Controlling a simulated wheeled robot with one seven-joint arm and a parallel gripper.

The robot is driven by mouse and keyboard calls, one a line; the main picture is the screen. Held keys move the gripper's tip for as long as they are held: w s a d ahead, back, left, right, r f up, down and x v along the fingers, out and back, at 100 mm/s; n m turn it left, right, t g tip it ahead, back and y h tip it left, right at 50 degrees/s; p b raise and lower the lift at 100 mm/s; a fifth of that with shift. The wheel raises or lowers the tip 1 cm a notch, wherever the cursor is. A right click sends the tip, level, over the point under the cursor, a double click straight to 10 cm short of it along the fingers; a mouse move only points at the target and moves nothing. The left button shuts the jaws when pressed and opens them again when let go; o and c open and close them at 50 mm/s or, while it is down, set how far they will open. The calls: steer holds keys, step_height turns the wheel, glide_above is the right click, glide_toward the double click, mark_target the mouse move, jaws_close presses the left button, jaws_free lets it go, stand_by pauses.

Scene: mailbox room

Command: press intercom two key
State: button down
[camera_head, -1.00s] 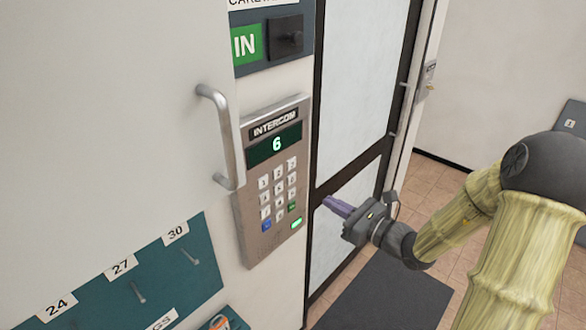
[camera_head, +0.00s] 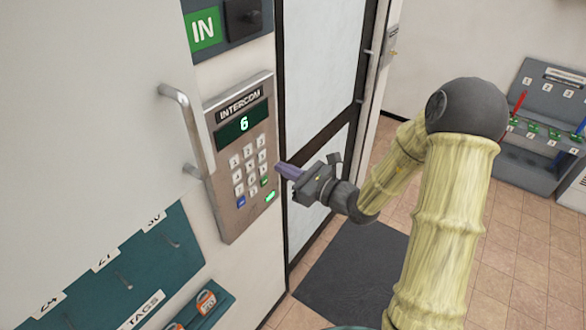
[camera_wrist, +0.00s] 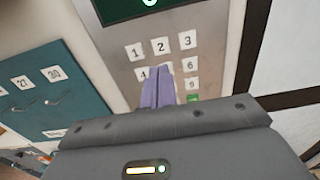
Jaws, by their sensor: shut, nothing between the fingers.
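The intercom (camera_head: 212,172) is a grey wall panel with a dark display (camera_head: 242,124) reading 6 and a keypad of white keys. The two key (camera_head: 248,151) is in the top row, between 1 and 3. In the wrist view the two key (camera_wrist: 161,45) shows clearly just beyond my fingertips. My gripper (camera_head: 279,167) has purple fingers that are shut and empty, pointing at the panel from the right. In the wrist view my gripper (camera_wrist: 158,75) overlaps the second key row and hides part of the lower keys. I cannot tell any contact.
A cabinet door with a metal handle (camera_head: 184,125) stands left of the intercom. A teal board with hooks (camera_head: 85,275) is below left. A glazed door with a dark frame (camera_head: 318,70) is to the right, with a dark mat (camera_head: 350,280) on the tiled floor.

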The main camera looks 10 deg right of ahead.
mark_target(249, 151)
steer(key=p+x, duration=0.4)
steer(key=x, duration=0.4)
steer(key=shift+w+a+r, duration=0.1)
steer(key=shift+w+r, duration=0.05)
steer(key=shift+w, duration=0.05)
steer(key=shift+w+a+p, duration=0.3)
steer(key=shift+a, duration=0.05)
steer(key=shift+w, duration=0.1)
